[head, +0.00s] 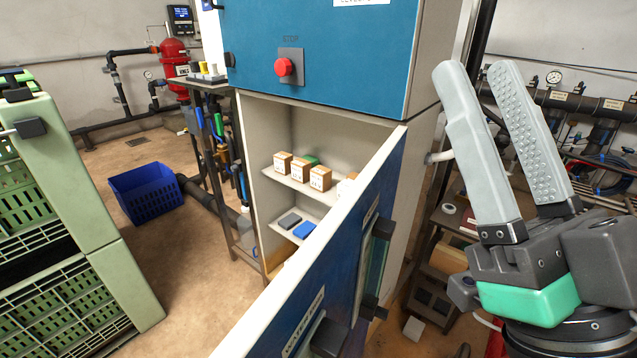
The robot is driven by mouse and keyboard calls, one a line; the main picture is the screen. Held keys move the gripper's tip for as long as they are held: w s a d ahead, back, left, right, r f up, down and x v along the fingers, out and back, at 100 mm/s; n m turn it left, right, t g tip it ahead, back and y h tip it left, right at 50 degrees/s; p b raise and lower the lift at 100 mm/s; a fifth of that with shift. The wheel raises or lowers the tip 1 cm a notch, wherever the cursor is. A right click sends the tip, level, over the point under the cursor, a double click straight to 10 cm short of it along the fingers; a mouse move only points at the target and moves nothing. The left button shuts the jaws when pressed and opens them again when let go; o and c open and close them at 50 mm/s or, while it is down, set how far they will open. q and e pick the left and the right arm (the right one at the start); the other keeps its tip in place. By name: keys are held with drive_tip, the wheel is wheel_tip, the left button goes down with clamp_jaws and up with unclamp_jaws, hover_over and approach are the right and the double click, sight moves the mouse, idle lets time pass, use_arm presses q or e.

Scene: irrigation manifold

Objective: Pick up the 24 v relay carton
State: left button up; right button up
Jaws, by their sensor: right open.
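Several small brown and white cartons stand in a row on the upper shelf of an open cabinet (252,140). They include a left carton (282,163), a second carton (300,171) and a third carton (320,178). Another carton (346,185) is partly hidden behind the cabinet door. Their labels are too small to read, so I cannot tell which is the 24 v relay carton. My right gripper (475,75) is open and empty, fingers pointing up, at the right and apart from the cartons. My left gripper is not in view.
The open blue door (330,262) stands between my right gripper and the shelf. A blue and a grey item (304,230) lie on the lower shelf. Green crates (70,240) stand at the left. A blue basket (146,193) sits on the floor.

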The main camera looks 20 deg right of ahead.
idle(0.3)
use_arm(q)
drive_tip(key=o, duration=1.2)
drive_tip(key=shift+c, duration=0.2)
